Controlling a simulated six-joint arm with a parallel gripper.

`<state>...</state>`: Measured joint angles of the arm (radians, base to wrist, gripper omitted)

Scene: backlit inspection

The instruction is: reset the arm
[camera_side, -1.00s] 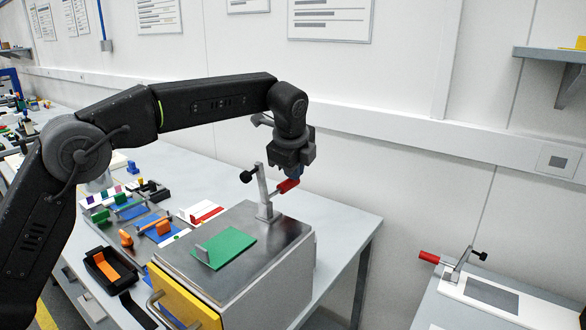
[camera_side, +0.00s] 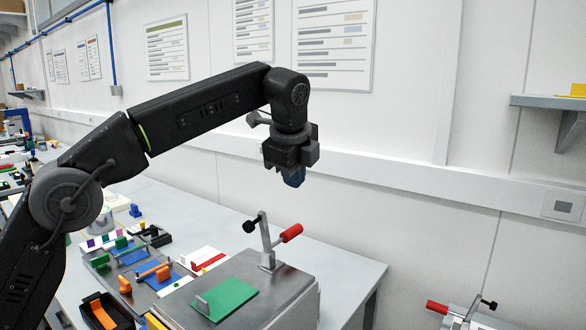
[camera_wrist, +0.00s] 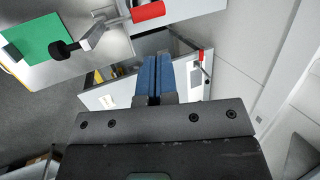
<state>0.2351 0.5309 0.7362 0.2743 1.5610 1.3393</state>
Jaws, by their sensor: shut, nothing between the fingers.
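My gripper (camera_side: 293,179) hangs in the air above the steel box, clear of the toggle clamp, with its blue fingers pointing down. In the wrist view the blue fingers (camera_wrist: 155,78) are together with nothing between them. The toggle clamp (camera_side: 266,243) with a red handle and black tip stands on the box top; it also shows in the wrist view (camera_wrist: 98,32), left of and above the fingers.
The steel box (camera_side: 292,283) carries a green plate (camera_side: 228,298). Small coloured fixtures and a black tray (camera_side: 100,318) lie on the bench (camera_side: 345,264). A second red-handled clamp (camera_side: 440,307) is at lower right. A wall shelf (camera_side: 545,103) is at right. The air around my gripper is free.

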